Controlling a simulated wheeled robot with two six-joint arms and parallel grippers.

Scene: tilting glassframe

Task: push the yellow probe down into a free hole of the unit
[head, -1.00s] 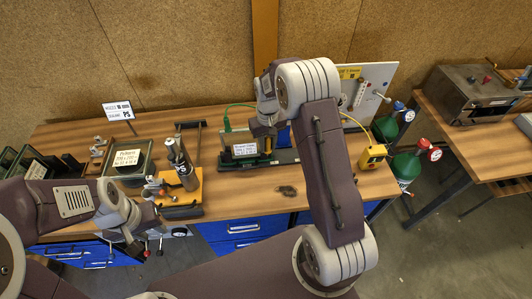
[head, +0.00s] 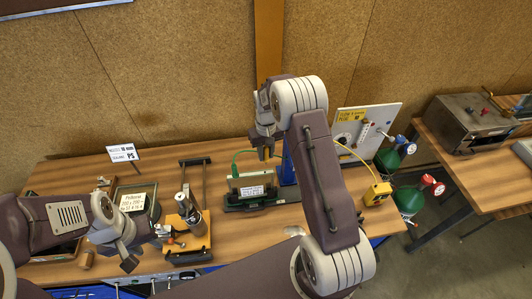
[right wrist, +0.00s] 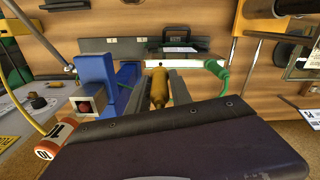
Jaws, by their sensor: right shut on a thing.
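The unit (head: 252,190) is a small dark-framed block with a white label, standing on a long dark base on the workbench. In the right wrist view my right gripper (right wrist: 159,75) is shut on the yellow probe (right wrist: 158,90), held lengthwise between the fingers. The unit's holes cannot be made out. My left gripper (head: 128,262) hangs over the bench's front left; its jaws are unclear.
A blue post (head: 287,165) stands right beside the unit; it also shows in the right wrist view (right wrist: 95,80). A steel cylinder (head: 190,207) on an orange block (head: 185,238) stands left. Bare wood lies before the unit.

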